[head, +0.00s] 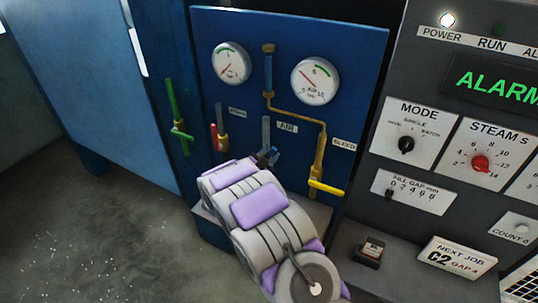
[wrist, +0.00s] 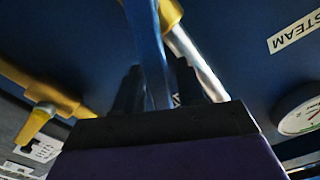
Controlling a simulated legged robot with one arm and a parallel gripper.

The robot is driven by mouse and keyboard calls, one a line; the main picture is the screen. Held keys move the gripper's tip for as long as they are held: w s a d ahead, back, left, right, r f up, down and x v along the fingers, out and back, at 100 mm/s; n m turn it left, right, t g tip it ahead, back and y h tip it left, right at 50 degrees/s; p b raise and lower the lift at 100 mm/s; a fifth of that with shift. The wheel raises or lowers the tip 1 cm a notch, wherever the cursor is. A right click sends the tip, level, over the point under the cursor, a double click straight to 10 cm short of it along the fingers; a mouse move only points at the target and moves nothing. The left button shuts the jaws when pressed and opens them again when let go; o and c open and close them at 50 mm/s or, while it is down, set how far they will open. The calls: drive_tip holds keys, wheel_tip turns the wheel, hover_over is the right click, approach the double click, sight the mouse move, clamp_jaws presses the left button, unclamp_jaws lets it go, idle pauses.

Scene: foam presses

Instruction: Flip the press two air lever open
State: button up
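The blue air lever (head: 266,130) hangs down on the blue panel, left of the AIR label (head: 287,127). In the wrist view the long blue lever (wrist: 148,40) runs down from the top between my fingers. My gripper (head: 268,157) is at the lower end of the lever in the head view. In the wrist view its two dark fingers (wrist: 158,82) stand one on each side of the lever, with a narrow gap visible on the right. Contact with the lever cannot be made out. The lever's lower end is hidden by my gripper.
The yellow bleed lever (head: 326,187) sticks out to the right of my gripper. A red-handled lever (head: 214,137) and a green lever (head: 181,134) are to the left. Two gauges (head: 231,63) (head: 315,81) sit above. A grey control console (head: 440,190) stands at the right.

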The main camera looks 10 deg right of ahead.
drive_tip(key=shift+o, duration=0.6)
drive_tip(key=shift+s, duration=0.1)
drive_tip(key=v, duration=1.7)
drive_tip(key=shift+a+b, duration=0.15)
drive_tip(key=shift+b, duration=0.2)
drive_tip(key=shift+c, duration=0.2)
